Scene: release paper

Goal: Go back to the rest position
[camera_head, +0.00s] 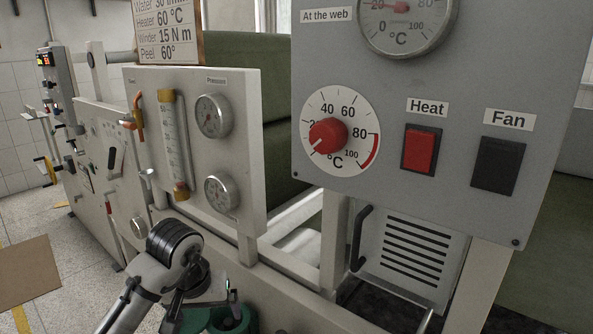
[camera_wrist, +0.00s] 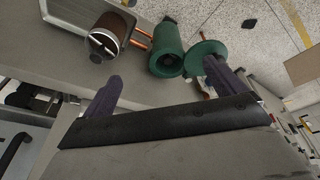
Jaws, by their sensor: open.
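My gripper (camera_wrist: 162,70) shows in the wrist view with its two dark fingers wide apart and nothing between them. In the head view my arm reaches up from the bottom edge, and the gripper end (camera_head: 228,297) is low, below the white gauge panel (camera_head: 245,165) and left of the grey control panel (camera_head: 465,70). It looks clear of both panels. The control panel carries a red temperature knob (camera_head: 328,136), a red Heat switch (camera_head: 420,150) and a dark Fan switch (camera_head: 498,165). The knob's pointer is toward the lower left.
Green pump or motor parts (camera_wrist: 167,60) lie beyond my fingers in the wrist view, beside a round metal-rimmed fitting (camera_wrist: 103,42) and copper pipes. A vented box with a black handle (camera_head: 362,238) stands under the control panel. Open floor (camera_head: 60,230) lies at left.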

